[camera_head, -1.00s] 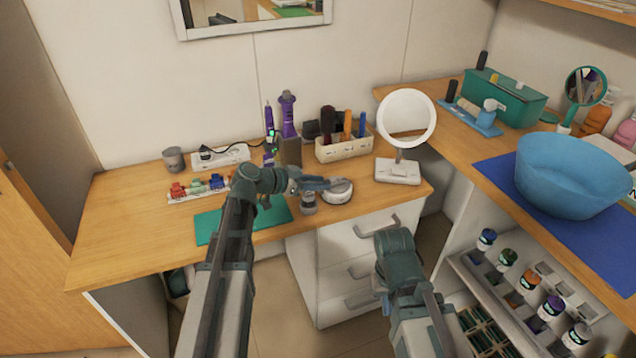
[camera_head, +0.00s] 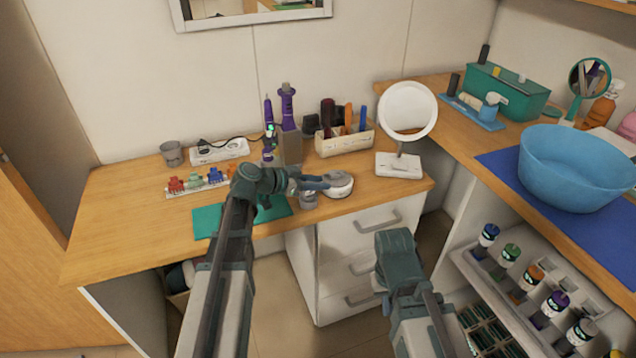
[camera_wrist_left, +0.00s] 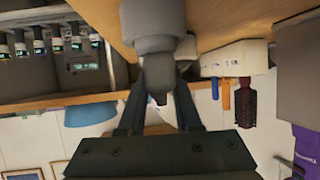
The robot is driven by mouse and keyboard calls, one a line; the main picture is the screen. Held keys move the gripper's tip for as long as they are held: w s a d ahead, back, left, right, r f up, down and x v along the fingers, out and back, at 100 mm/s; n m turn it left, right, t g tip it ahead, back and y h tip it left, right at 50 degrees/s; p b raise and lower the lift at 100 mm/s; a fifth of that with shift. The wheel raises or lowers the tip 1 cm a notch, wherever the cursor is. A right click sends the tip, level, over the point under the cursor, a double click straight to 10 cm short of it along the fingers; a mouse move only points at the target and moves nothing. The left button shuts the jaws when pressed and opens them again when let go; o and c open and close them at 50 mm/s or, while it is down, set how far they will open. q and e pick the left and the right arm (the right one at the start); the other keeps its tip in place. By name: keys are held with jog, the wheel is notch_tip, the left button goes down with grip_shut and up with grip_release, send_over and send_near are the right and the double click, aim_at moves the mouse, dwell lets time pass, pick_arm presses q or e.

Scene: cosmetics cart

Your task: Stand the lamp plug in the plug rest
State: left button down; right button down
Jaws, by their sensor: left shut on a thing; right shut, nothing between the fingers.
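The white ring lamp (camera_head: 407,112) stands to the right. My right gripper is hidden behind its own arm in the head view.
A round white object (camera_head: 341,185) sits just right of my left gripper. A power strip (camera_head: 220,151) with a black plug, small coloured clips (camera_head: 194,180), a teal mat (camera_head: 208,221) and a brush holder (camera_head: 343,142) are on the desk. The desk's left part is clear.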

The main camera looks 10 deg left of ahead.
pick_arm(q)
jog(key=shift+f, duration=0.3)
jog(key=c, duration=0.5)
grip_release()
jog(key=shift+r, duration=0.1)
jog(key=shift+p+v, duration=2.9)
jog(key=shift+v, duration=4)
jog(key=shift+s, duration=0.1)
